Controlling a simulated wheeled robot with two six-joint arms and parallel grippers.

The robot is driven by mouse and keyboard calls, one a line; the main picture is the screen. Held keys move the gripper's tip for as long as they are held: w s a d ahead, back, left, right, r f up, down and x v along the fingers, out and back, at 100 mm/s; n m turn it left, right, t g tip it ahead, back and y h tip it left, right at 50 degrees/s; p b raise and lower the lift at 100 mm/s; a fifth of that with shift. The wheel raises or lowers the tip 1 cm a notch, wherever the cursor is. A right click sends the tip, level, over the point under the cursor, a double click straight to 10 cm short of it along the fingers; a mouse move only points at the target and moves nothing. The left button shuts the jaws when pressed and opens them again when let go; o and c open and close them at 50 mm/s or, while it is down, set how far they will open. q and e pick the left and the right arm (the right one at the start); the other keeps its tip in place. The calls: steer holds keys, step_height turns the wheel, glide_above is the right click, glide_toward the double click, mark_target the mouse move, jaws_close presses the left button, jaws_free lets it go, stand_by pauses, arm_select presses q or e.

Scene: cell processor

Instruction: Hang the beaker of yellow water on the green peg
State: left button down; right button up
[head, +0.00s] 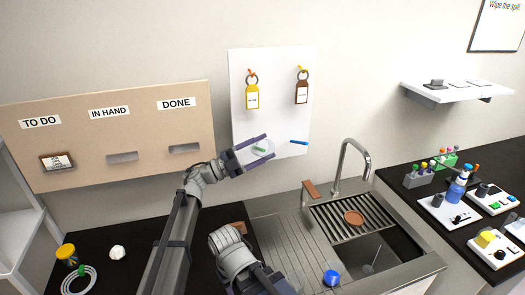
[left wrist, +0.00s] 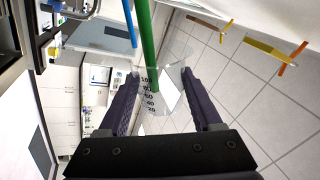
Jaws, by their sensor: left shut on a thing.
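My left gripper (head: 255,150) is shut on a clear beaker (head: 264,146) in front of the white peg board (head: 272,117). The beaker also shows between the fingers in the left wrist view (left wrist: 168,96), with its printed scale. I see no yellow in it. The green peg (head: 259,150) shows through or beside the beaker; in the left wrist view the peg (left wrist: 145,30) runs down to the beaker's rim area. I cannot tell whether the peg is inside it or touching. My right gripper (head: 274,284) is low at the bottom edge, its fingertips not clearly seen.
A blue peg (head: 299,142) sticks out to the right of the green one. A yellow tag (head: 252,96) and a brown tag (head: 302,92) hang above. A sink with a tall faucet (head: 352,160) lies below right. The card board (head: 110,135) stands left.

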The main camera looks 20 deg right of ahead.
mark_target(255, 152)
arm_select(q)
jaws_free()
steer(key=b+v, duration=0.2)
steer(key=v, duration=0.5)
arm_select(e)
step_height(255, 152, down, 2)
steer(key=shift+f, duration=0.25)
arm_select(q)
steer(key=shift+a+f+b, duration=0.15)
steer(key=shift+a+b, duration=0.15)
steer(key=shift+a, duration=0.1)
arm_select(e)
steer(key=shift+f, duration=0.1)
